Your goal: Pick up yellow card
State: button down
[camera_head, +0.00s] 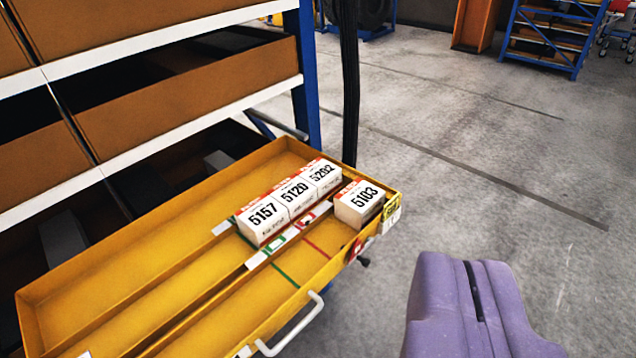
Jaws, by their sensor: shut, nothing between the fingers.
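A small yellow card (392,207) with dark marks sits at the right outer corner of the yellow drawer (130,262), below the box marked 5103. It is small, and I cannot tell how it is fixed there. My purple gripper (468,266) is at the lower right, with its two fingers together and only a thin dark slit between them. It holds nothing and is apart from the card, to the right of and below it in the picture.
White boxes 5157 (264,217), 5120 (296,193), 5292 (323,175) and 5103 (360,202) stand in the drawer. A white handle (291,328) juts from its front. A shelf rack (180,92) stands behind. Grey floor (480,175) is open at right.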

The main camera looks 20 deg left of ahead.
aim_at(392, 205)
jog(key=u, duration=0.6)
jog(key=i+l+u, duration=0.2)
jog(key=u, duration=0.15)
jog(key=i+l+u, duration=0.15)
jog(key=l+u, duration=0.2)
jog(key=i+l+u, duration=0.15)
jog(key=l+u, duration=0.15)
jog(key=i+l, duration=0.1)
jog(key=l, duration=0.35)
jog(key=i+l+u, duration=0.15)
jog(key=l, duration=0.7)
jog(key=i+l+u, duration=0.1)
jog(key=l, duration=0.4)
